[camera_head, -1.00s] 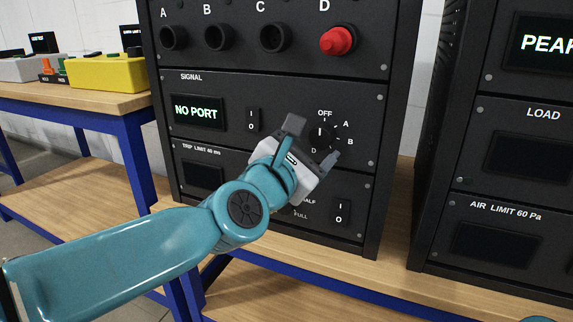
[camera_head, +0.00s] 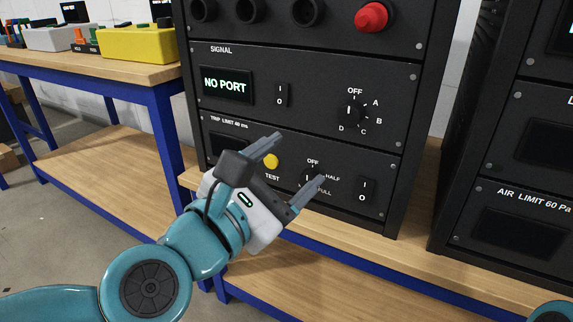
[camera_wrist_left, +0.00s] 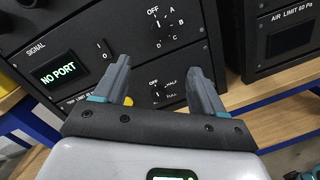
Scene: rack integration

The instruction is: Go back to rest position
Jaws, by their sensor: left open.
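My left gripper (camera_head: 292,164) is open and empty, in front of the lower panel of the black rack (camera_head: 300,60). The upper selector knob (camera_head: 352,111) with OFF, A, B, C, D marks is clear of the gripper. The display (camera_head: 225,84) reads NO PORT. My right gripper is not in view; a small teal piece shows at the bottom right corner.
A second black rack (camera_head: 510,150) stands at the right. A yellow box (camera_head: 138,44) and other boxes are on the left table (camera_head: 90,65). The floor between is free.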

